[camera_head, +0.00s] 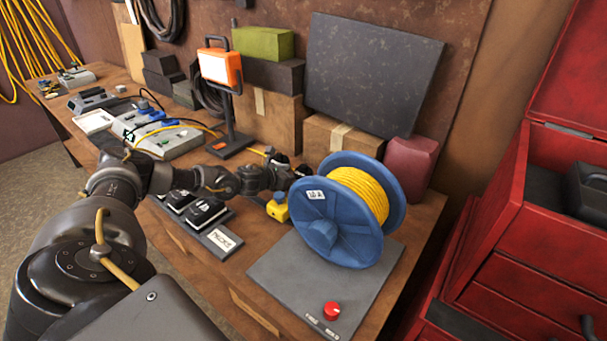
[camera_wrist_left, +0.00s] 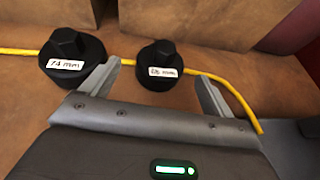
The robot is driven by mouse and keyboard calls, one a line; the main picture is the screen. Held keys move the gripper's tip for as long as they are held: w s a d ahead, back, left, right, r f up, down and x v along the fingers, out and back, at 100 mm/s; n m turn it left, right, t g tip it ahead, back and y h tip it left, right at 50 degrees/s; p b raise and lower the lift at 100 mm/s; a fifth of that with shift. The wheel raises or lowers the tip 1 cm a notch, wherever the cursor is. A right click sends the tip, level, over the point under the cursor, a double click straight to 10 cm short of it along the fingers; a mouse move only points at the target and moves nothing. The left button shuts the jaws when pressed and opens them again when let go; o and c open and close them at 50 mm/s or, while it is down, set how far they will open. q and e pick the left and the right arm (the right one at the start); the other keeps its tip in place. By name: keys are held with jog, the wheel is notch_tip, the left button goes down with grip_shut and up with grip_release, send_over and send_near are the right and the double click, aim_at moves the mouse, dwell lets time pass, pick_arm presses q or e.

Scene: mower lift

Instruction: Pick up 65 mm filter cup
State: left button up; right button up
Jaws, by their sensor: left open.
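The 65 mm filter cup (camera_wrist_left: 160,66) is a black round cup with a raised knob. Its white label is blurred in the left wrist view. It stands upright on the wooden bench, just beyond and between the fingertips of my left gripper (camera_wrist_left: 157,76). The fingers are apart with nothing held. A larger black cup labelled 74 mm (camera_wrist_left: 72,58) stands to the left, close to the left finger. In the head view my left gripper (camera_head: 287,178) is low over the bench, left of the blue reel, and mostly hides the cups. My right gripper is not in view.
A yellow cable (camera_wrist_left: 233,88) runs behind the cups and bends down past the right finger. The blue reel (camera_head: 318,222) with yellow cord stands right of my gripper on a grey plate (camera_head: 277,272). Cardboard boxes (camera_head: 338,140) and an orange work lamp (camera_head: 219,68) stand behind.

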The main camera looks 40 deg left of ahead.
aim_at(300, 173)
pick_arm(q)
jog(key=x, duration=0.4)
jog(key=shift+w+f, duration=0.15)
jog(key=shift+w, duration=0.2)
jog(key=shift+s, duration=0.1)
jog(key=c, duration=1.2)
jog(key=shift+c, duration=0.2)
notch_tip(300, 173, up, 10)
jog(key=shift+r+b, duration=0.1)
jog(key=shift+b, duration=0.4)
